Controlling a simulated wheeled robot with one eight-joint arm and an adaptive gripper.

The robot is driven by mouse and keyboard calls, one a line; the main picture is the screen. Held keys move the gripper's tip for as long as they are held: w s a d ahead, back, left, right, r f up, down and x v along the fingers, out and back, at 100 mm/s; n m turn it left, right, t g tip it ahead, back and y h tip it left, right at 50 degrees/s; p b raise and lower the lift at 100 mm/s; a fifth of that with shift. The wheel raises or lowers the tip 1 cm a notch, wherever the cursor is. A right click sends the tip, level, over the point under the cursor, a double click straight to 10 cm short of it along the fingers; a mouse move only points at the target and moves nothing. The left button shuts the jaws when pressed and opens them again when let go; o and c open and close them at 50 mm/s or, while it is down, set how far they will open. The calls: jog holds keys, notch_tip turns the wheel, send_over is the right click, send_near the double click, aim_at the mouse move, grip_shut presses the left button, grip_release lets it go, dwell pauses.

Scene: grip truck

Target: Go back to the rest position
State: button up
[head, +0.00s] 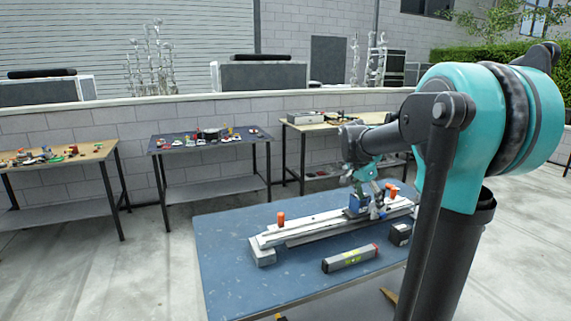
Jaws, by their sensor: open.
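My gripper (375,207) points down over the right half of a long pale metal rail (300,228) on a blue table (232,270). Its fingers are small in the picture, apart, with nothing clearly held between them. My teal and dark arm reaches in from the right and hides part of the table's right side.
An orange cylinder (281,219) stands at the rail's left part, another (391,191) near its right end. A grey level-like bar (350,258) and a dark box (399,234) lie in front. Cluttered benches (62,155) (208,140) (330,126) line the wall. The table's front left is clear.

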jog(key=s+a+f+n+y, duration=0.1)
jog(key=s+a+f+n, duration=0.1)
jog(key=s+f+n, duration=0.2)
jog(key=s+a+f+n+t+y, duration=0.1)
jog(key=s+a+f+n, duration=0.2)
jog(key=s+f, duration=0.6)
jog(key=s+a+f+n+t+y, duration=0.1)
jog(key=s+a+f+n+y, duration=0.1)
jog(key=s+f+n, duration=0.4)
jog(key=s+a, duration=0.1)
jog(key=s, duration=0.3)
jog(key=shift+s+a+f, duration=0.25)
